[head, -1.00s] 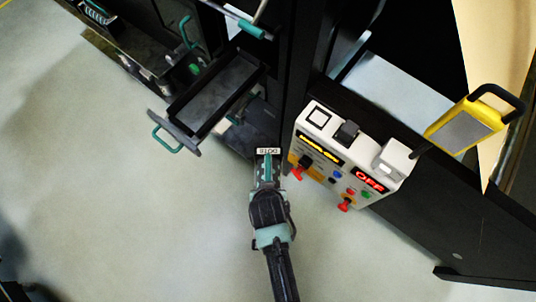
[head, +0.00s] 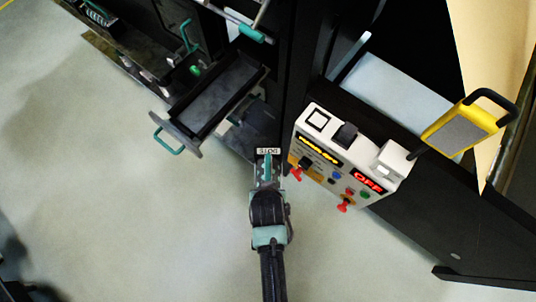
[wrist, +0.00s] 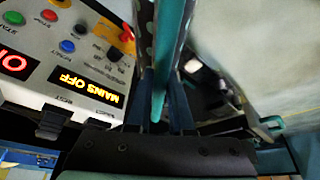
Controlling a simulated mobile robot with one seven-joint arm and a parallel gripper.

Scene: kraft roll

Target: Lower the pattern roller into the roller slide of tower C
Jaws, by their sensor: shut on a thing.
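My gripper (head: 267,187) is shut on the pattern roller (head: 268,153), whose end label reads DOTS in the head view. In the wrist view the teal handle of the roller (wrist: 171,45) runs up between the fingers (wrist: 167,105), with a dotted dark surface beside it. A black roller slide (head: 222,95) with a teal front handle (head: 168,140) is pulled out, up and to the left of my gripper. The held roller is apart from this slide, beyond its right side. I cannot read a tower letter.
A white control panel (head: 345,160) with buttons and red OFF display stands close to the right of my gripper. A yellow-framed paddle (head: 462,128) juts out at its right. Another teal-handled slide (head: 190,68) is at the upper left. Open floor (head: 110,200) lies lower left.

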